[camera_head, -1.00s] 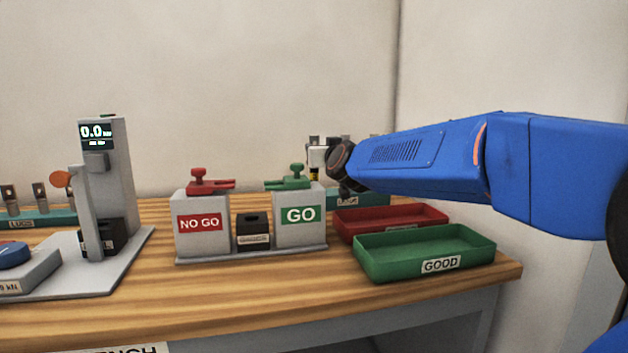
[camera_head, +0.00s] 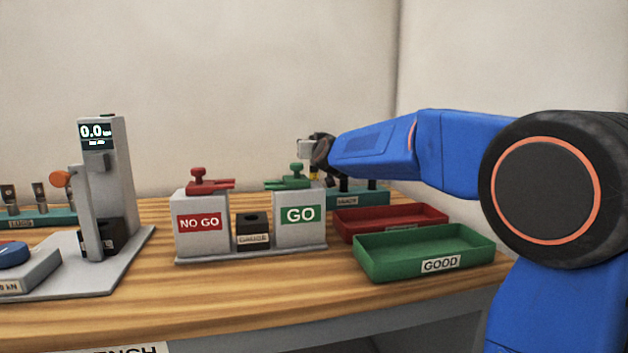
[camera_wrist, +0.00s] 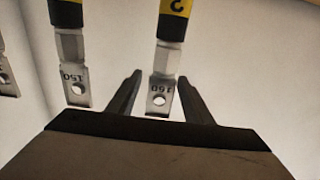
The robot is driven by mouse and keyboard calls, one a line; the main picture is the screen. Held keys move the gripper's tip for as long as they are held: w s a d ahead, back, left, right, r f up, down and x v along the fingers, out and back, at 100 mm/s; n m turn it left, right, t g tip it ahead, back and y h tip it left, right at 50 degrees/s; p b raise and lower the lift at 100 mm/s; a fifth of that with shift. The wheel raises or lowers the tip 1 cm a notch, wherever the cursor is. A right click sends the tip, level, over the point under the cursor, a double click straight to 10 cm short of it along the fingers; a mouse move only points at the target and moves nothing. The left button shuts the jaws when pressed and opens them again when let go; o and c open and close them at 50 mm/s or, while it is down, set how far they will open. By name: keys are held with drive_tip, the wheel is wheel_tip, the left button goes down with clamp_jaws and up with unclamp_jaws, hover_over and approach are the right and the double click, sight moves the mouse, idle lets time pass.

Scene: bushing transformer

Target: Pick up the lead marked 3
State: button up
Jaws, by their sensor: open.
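In the wrist view my gripper (camera_wrist: 160,76) is open, with one dark finger on each side of a lead's flat metal lug (camera_wrist: 162,94). The lug is stamped 150 and has a hole. Its yellow band (camera_wrist: 176,7) carries a dark figure that is cut off by the frame edge, so I cannot tell whether it is a 3. A second lead (camera_wrist: 75,85), also stamped 150, hangs outside the fingers to the left. In the head view my gripper (camera_head: 306,150) is above and behind the GO block, and the leads there are mostly hidden.
A teal rack (camera_head: 372,197) stands behind the red tray (camera_head: 392,222) and the green GOOD tray (camera_head: 425,254). The GO block (camera_head: 300,218) and NO GO block (camera_head: 200,226) stand in front of my gripper. Another lead (camera_wrist: 7,78) shows at the wrist view's left edge.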

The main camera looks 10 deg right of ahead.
drive_tip(key=shift+w, duration=0.4)
drive_tip(key=shift+c, duration=0.7)
clamp_jaws()
drive_tip(key=shift+r, duration=0.15)
wheel_tip(320, 180, up, 17)
idle(1.1)
